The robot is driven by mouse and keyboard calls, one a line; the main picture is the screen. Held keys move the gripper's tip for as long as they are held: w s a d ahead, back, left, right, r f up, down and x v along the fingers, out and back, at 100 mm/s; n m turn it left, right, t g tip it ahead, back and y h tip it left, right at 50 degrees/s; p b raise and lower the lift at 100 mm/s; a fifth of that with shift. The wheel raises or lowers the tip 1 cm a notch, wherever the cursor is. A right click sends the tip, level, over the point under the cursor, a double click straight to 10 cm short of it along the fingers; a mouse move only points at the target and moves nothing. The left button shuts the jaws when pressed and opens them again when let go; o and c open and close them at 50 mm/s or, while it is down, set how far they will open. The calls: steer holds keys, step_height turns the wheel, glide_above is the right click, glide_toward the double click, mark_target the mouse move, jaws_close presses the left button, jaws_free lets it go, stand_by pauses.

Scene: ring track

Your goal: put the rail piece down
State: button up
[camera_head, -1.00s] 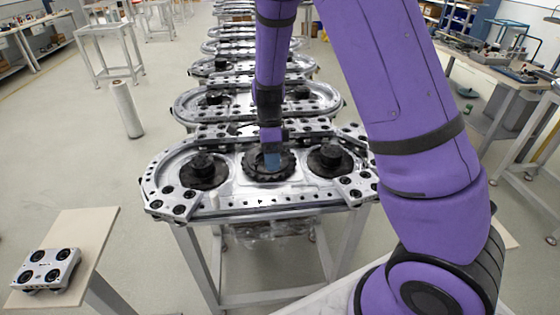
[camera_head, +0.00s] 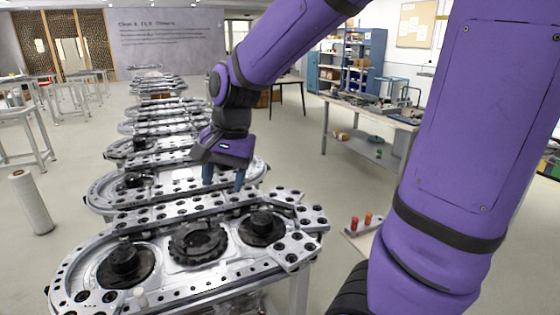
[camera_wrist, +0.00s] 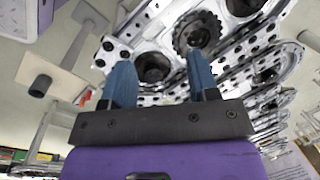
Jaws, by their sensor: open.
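The near ring track (camera_head: 160,225) carries a round toothed black gear (camera_head: 198,243) between two black hubs. Grey rail pieces with dark round holes (camera_head: 292,250) lie at its right end, resting on the track; I cannot tell which one the task means. My gripper (camera_head: 223,182) is open, with nothing between its two blue fingers, raised over the back part of the near track. In the wrist view its fingers (camera_wrist: 158,68) are spread apart, with the track and the toothed gear (camera_wrist: 197,32) beyond them.
More ring tracks (camera_head: 165,175) stand in a row behind. A beige board (camera_head: 360,240) with red and orange pegs is right of the near track. A workbench (camera_head: 370,115) stands at the back right. A white roll (camera_head: 32,203) stands on the floor at left.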

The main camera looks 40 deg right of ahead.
steer(key=s+d+r+n+t+h, duration=0.1)
steer(key=s+r+n+t, duration=0.1)
steer(key=s, duration=0.5)
steer(key=s+d+r+n+t+h, duration=0.1)
steer(key=s+r+n+t, duration=0.1)
steer(key=s+r+n, duration=0.3)
steer(key=shift+s+d+r+n, duration=0.15)
steer(key=shift+s+d+n, duration=0.1)
steer(key=shift+s+n, duration=0.8)
steer(key=shift+w, duration=0.25)
steer(key=shift+c, duration=0.5)
